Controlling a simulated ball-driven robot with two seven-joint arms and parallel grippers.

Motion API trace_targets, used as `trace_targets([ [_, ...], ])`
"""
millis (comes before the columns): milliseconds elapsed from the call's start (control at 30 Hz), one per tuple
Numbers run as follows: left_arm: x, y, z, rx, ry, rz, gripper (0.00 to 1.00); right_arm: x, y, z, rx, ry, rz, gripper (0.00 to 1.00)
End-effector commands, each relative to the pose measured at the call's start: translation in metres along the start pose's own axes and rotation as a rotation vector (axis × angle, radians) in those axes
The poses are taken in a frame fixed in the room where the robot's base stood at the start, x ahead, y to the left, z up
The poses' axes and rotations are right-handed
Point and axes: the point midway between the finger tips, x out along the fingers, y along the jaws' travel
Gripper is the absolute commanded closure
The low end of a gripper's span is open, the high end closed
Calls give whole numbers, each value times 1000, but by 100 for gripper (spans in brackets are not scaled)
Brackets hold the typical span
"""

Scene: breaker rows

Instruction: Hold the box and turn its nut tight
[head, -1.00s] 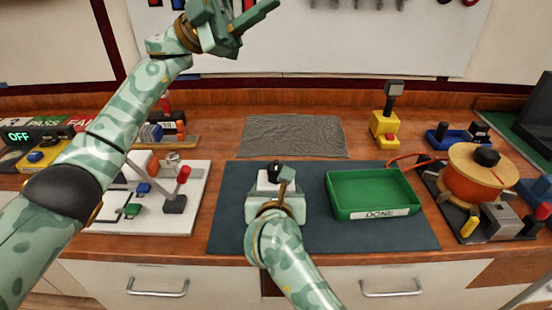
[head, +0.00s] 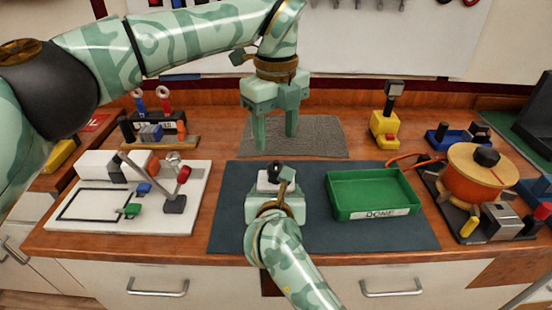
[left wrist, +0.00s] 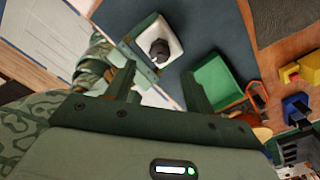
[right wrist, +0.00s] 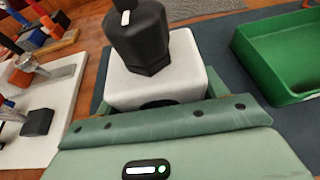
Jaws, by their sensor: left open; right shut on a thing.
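The white box (head: 263,184) stands on the dark blue mat, in my right gripper (head: 275,192), which is shut on it. In the right wrist view the box (right wrist: 185,75) is large and close, with the black nut (right wrist: 140,38) on top bearing a white mark. The nut also shows in the head view (head: 276,167) and the left wrist view (left wrist: 160,50). How tight the nut sits cannot be told. My left gripper (head: 275,143) is open and empty, pointing down behind the box, apart from it, over the grey mat's edge.
A green tray (head: 372,212) marked DONE is right of the box on the blue mat (head: 230,215). A white board with a lever (head: 85,224) is at left, a round orange device (head: 470,185) at right. The grey mat (head: 325,143) is bare.

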Motion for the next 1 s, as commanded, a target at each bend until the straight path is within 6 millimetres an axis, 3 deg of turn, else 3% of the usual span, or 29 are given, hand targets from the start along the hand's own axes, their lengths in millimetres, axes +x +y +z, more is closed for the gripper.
trace_targets([
  [100, 27, 0, -1, 0, 5, 1, 46, 0, 0, 1, 0, -2, 1, 66],
  [300, 60, 0, -1, 1, 5, -1, 46, 0, 0, 1, 0, -2, 0, 66],
  [700, 72, 0, -1, 1, 3, -3, 46, 0, 0, 1, 0, -2, 0, 66],
  [733, 71, 0, -1, 1, 3, -3, 49, 0, 0, 1, 0, -2, 0, 66],
  [900, 71, 0, -1, 1, 3, -3, 91, 0, 0, 1, 0, -2, 0, 66],
  [1000, 71, 0, -1, 2, 3, -3, 91, 0, 0, 1, 0, -2, 0, 66],
])
